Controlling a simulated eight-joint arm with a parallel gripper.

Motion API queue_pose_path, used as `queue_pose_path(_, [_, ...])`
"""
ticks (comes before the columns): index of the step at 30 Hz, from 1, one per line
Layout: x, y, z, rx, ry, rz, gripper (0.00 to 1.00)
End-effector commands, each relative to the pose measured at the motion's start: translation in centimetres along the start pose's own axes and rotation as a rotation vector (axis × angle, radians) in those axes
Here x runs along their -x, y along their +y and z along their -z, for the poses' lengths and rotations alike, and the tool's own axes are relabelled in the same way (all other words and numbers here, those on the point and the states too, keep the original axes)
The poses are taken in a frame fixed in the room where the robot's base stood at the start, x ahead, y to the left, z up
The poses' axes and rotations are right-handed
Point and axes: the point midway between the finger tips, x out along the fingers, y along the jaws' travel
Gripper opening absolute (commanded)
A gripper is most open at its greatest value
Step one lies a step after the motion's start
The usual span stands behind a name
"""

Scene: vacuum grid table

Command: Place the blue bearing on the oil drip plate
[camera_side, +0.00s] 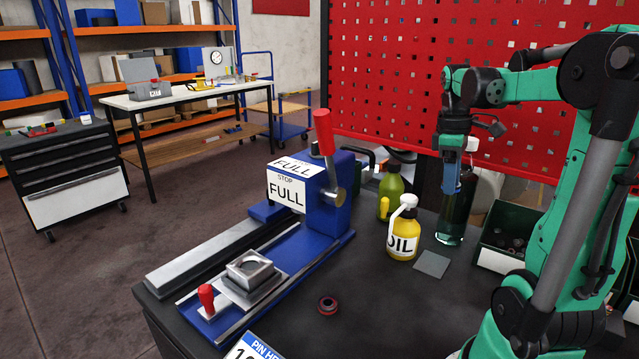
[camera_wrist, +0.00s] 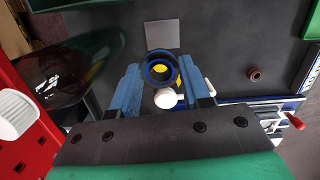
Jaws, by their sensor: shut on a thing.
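A dark blue ring, the blue bearing (camera_wrist: 150,60), is held between my gripper's two blue fingers (camera_wrist: 162,78) in the wrist view. The oil bottle's yellow body shows through its hole. In the side view my gripper (camera_side: 450,186) points down, raised above the table in front of a dark green bottle, and I cannot make out the bearing there. The oil drip plate, a plain grey square (camera_side: 433,263), lies flat on the dark table in front of the yellow oil bottle. It also shows bare in the wrist view (camera_wrist: 162,34), beyond the bearing.
The yellow oil bottle (camera_side: 403,236) with a white spout stands close to the plate. A green bottle (camera_side: 390,192) and a dark green bottle (camera_side: 454,218) stand behind. A parts bin (camera_side: 500,262) is right. A dark red bearing (camera_side: 327,305) lies near the blue press (camera_side: 318,215).

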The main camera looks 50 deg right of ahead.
Motion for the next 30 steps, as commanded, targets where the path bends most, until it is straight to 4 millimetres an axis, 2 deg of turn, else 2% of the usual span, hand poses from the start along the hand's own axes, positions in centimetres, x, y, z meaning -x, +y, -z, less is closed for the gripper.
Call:
queue_pose_path(1, [-1.3, 0.0, 0.2, 0.0, 0.0, 0.0, 0.0])
queue_pose_path(6, [-5.2, -0.1, 0.7, 0.0, 0.0, 0.0, 0.0])
queue_pose_path(15, [-11.2, -0.1, 1.4, 0.0, 0.0, 0.0, 0.0])
queue_pose_path(23, [-13.4, -0.1, 1.7, 0.0, 0.0, 0.0, 0.0])
queue_pose_path(30, [-16.0, -0.1, 2.0, 0.0, 0.0, 0.0, 0.0])
